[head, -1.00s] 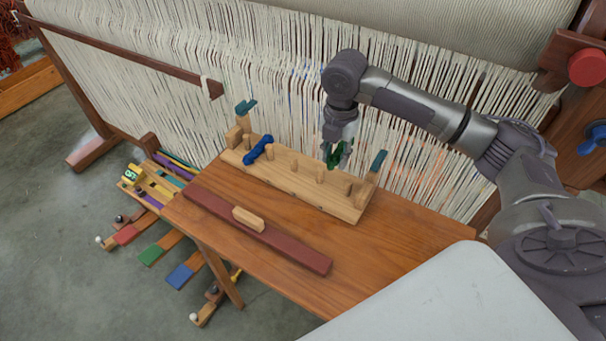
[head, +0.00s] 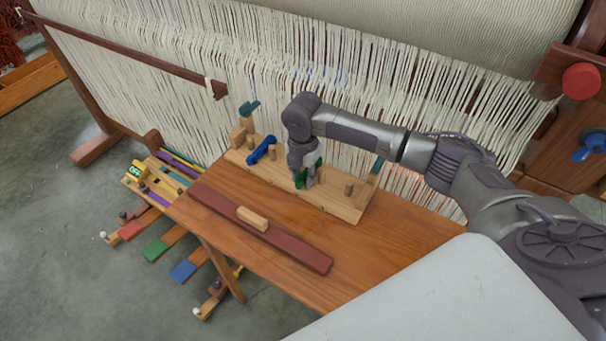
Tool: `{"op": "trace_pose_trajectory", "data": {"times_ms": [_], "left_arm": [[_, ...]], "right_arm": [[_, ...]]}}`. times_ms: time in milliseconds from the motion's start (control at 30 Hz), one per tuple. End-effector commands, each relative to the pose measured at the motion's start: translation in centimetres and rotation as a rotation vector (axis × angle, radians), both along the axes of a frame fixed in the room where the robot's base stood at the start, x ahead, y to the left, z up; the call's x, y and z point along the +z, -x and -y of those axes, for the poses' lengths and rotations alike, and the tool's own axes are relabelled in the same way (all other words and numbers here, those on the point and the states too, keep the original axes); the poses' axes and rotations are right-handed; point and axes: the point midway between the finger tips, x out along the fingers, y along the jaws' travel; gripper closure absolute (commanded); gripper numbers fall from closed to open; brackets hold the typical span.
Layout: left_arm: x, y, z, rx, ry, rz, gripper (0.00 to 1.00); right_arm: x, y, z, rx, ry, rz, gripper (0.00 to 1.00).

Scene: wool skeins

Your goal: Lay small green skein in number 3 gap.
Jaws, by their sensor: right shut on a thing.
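My right gripper (head: 305,180) is shut on the small green skein (head: 300,179), which is mostly hidden between the fingers. The gripper points down over the wooden peg board (head: 334,204), at its middle. A peg (head: 322,174) stands just right of the gripper and another peg (head: 272,152) stands to its left. The gripper covers part of the peg row. I cannot tell whether the skein touches the board, and no gap numbers are readable. My left gripper is not in view.
A blue skein (head: 262,150) lies among the left pegs. A dark red bar (head: 290,244) with a wooden block (head: 252,218) lies on the table (head: 385,250) in front. Loom warp threads (head: 375,90) stand close behind the board.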

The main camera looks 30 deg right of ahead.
Motion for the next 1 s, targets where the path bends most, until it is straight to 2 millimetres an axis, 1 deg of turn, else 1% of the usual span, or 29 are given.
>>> {"op": "trace_pose_trajectory", "data": {"times_ms": [167,200,333,600,733,867,1000], "left_arm": [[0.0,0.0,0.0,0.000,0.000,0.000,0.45],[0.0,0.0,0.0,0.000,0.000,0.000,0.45],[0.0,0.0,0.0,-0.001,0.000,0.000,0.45],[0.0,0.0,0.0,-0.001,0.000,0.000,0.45],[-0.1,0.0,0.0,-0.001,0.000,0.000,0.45],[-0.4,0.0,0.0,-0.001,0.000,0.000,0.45],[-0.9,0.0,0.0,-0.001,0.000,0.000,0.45]], "right_arm": [[-0.3,0.0,0.0,0.000,0.000,0.000,0.94],[-0.3,0.0,0.0,0.000,0.000,0.000,0.67],[-0.2,0.0,0.0,0.000,0.000,0.000,0.45],[-0.2,0.0,0.0,0.000,-0.001,0.001,0.45],[0.5,-0.1,0.0,-0.001,-0.002,0.003,0.45],[2.4,-0.2,0.0,0.001,-0.001,0.005,0.45],[5.5,-0.1,0.0,0.000,-0.001,0.006,0.45]]}}
